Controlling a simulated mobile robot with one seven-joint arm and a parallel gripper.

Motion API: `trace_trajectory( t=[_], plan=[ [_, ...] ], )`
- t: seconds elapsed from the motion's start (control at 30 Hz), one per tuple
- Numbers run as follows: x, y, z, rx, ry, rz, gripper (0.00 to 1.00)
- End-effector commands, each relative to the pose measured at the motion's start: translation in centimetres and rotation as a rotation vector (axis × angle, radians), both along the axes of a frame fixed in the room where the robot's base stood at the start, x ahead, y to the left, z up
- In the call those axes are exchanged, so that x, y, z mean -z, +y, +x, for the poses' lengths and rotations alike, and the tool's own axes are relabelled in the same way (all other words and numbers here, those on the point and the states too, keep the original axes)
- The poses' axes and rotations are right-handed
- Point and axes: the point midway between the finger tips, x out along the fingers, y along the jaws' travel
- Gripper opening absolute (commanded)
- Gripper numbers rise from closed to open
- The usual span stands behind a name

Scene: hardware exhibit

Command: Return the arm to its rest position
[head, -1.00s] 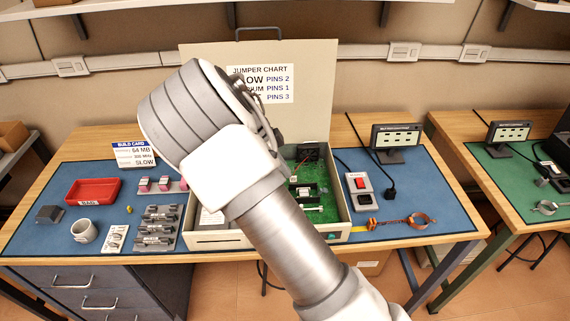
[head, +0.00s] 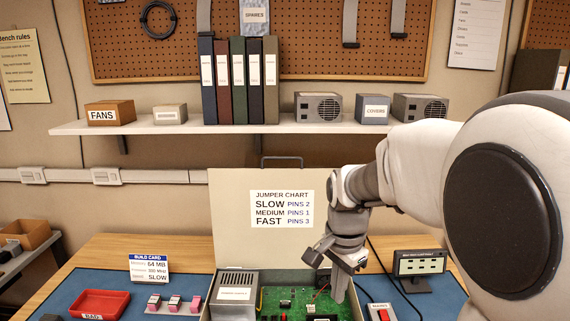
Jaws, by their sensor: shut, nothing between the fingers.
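My arm comes in from the right in the head view and bends down at the wrist. My gripper (head: 339,291) points downward over the right part of the open computer case (head: 220,312). Its fingers are together with nothing held. I cannot tell how far the tips are above the green board (head: 288,297) behind them. The case lid (head: 235,240) stands upright at the back and carries the jumper chart (head: 282,209).
A small display (head: 420,263) and a switch box (head: 380,311) stand right of the case. The build card (head: 150,268), red bin (head: 100,304) and several pink-topped parts (head: 174,305) are at left. A shelf (head: 230,127) with binders and boxes runs above.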

Motion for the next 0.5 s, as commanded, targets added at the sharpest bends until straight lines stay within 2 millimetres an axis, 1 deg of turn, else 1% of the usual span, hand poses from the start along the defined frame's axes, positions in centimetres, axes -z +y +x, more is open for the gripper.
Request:
trace_trajectory(
  t=[0.03,0.2,0.33,0.5],
  plan=[
    [-1.1,-0.4,-1.1,-0.047,-0.024,0.020,0.00],
    [-3.9,-1.4,-4.6,-0.236,-0.104,0.044,0.00],
    [-5.6,-2.0,-7.5,-0.382,-0.176,0.031,0.00],
    [-7.1,-2.6,-11.3,-0.573,-0.267,-0.028,0.00]
  ],
)
